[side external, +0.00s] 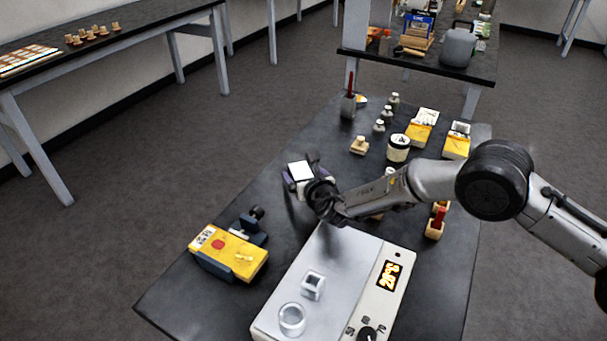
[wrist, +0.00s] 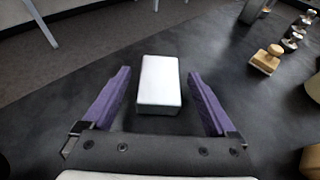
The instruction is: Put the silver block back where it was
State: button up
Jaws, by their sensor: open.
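A pale silver-white block (wrist: 158,82) shows in the wrist view, lying on the dark table between the fingers of my gripper (wrist: 158,74). The fingers are purple and spread apart. A gap shows on each side of the block, so neither finger touches it. In the side external view the block's white top (side external: 300,171) shows beyond the hot plate, with my gripper (side external: 302,174) around it. My wrist hides part of the block there. My gripper is open.
A yellow box (side external: 229,253) is at left. Bare table lies left of the gripper.

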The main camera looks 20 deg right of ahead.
jog(key=shift+s+r, duration=0.2)
jog(key=shift+r, duration=0.15)
jog(key=v, duration=1.1)
jog(key=shift+s, duration=0.25)
jog(key=s+d+r+m+g+h, duration=0.25)
jog(key=d+r+m, duration=0.45)
jog(key=d, duration=0.5)
jog(key=s+d+r+m+g+h, duration=0.1)
jog(key=s+d+r+m+h, duration=0.3)
jog(key=d+r+m, duration=0.6)
jog(key=s+d+m+g+y, duration=0.1)
jog(key=s+d+m+g, duration=0.3)
jog(key=s+d+m, duration=0.65)
jog(key=s+a+f+m+y, duration=0.2)
jog(key=s+m+y, duration=0.3)
jog(key=s, duration=1.6)
jog(key=m, duration=0.3)
jog(key=shift+m+g+y, duration=0.25)
